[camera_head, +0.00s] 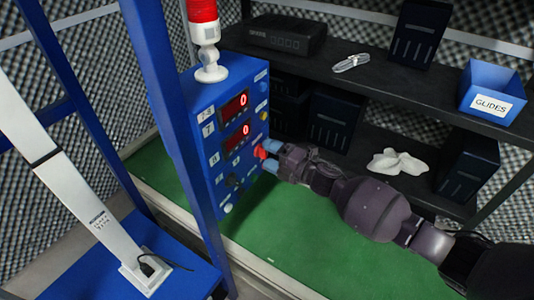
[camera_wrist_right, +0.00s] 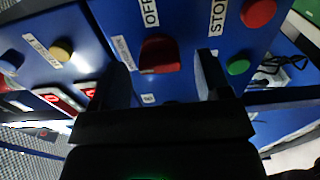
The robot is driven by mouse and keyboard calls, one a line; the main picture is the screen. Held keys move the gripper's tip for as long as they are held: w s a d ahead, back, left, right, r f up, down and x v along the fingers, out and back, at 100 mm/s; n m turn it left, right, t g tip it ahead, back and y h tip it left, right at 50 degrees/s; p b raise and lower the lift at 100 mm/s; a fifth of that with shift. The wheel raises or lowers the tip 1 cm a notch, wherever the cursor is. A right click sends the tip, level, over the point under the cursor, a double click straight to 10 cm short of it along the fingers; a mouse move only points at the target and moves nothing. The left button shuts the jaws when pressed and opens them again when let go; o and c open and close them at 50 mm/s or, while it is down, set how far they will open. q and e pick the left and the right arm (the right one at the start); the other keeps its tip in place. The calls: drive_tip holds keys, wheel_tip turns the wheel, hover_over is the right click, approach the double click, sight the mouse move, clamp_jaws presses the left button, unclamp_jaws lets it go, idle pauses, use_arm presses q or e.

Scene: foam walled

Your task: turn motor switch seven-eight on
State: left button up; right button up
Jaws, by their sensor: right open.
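The blue control box (camera_head: 228,85) stands left of centre in the head view, with labels and two red displays, each reading 0. A red switch (camera_wrist_right: 160,54) shows in the right wrist view, with an "OFF" label beside it; it also shows as a red spot in the head view (camera_head: 260,152). A smaller label beside it is too blurred to read. My right gripper (camera_wrist_right: 163,82) is open, its dark fingers on either side of the red switch. In the head view the right gripper (camera_head: 270,157) is at the box's panel. Contact cannot be told. My left gripper is out of view.
In the wrist view, a red button (camera_wrist_right: 258,12) and green button (camera_wrist_right: 238,67) lie right of the switch; a yellow button (camera_wrist_right: 61,50) lies left. A red beacon (camera_head: 205,30) tops the box. A blue post (camera_head: 180,120) stands before it. Black shelves (camera_head: 400,92) hold a blue bin.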

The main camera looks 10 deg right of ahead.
drive_tip(key=v, duration=0.9)
drive_tip(key=shift+s+d, duration=0.15)
